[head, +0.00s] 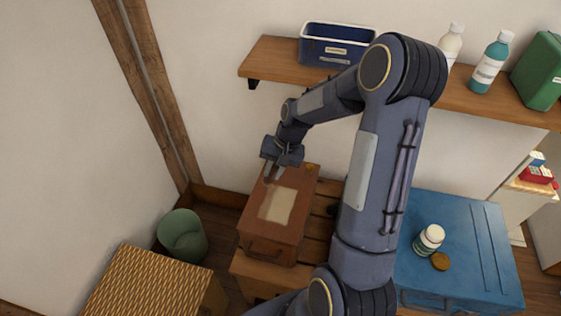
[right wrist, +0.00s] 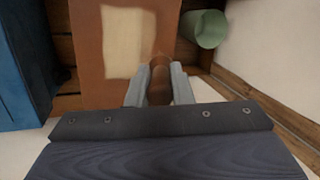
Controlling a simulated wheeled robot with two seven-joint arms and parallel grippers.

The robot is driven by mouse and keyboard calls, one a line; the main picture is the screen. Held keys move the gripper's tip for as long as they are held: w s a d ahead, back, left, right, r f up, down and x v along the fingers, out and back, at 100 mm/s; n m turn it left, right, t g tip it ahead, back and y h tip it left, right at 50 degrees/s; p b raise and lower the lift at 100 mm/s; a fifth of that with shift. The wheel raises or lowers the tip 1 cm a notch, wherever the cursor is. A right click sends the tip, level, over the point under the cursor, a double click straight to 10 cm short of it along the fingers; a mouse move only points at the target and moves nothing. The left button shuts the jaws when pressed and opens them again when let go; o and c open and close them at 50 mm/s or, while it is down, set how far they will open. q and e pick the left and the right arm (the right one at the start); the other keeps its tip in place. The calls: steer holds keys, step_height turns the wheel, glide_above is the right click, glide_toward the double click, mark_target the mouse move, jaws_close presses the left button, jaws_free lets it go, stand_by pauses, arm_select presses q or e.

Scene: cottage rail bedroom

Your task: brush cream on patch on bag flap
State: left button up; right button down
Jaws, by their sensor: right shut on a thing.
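The brown bag (head: 290,250) lies on a wooden crate, with a pale cream-coloured patch (head: 277,205) on its flap; the patch also shows in the right wrist view (right wrist: 125,45). My right gripper (head: 274,172) is over the far end of the bag. In the right wrist view it (right wrist: 158,88) is shut on a brown brush (right wrist: 159,72), seen mostly from the handle end. The brush tip appears at the edge of the patch; I cannot tell whether it touches. My left gripper is out of view.
The wooden crate (head: 262,277) is under the bag. A green bin (head: 183,236) and wicker hamper (head: 140,285) stand at left. Above, a shelf (head: 275,62) holds a blue box (head: 335,48), bottles (head: 489,65) and a green case (head: 540,75). My right arm crosses the middle.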

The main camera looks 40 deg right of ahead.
steer(key=s+a+r+g+y, duration=0.1)
steer(key=s+a+r, duration=0.1)
steer(key=s+a, duration=0.15)
steer(key=b+x, duration=0.2)
steer(key=x, duration=0.1)
steer(key=b+x, duration=0.1)
steer(key=shift+d+f, duration=0.15)
steer(key=shift+f, duration=0.3)
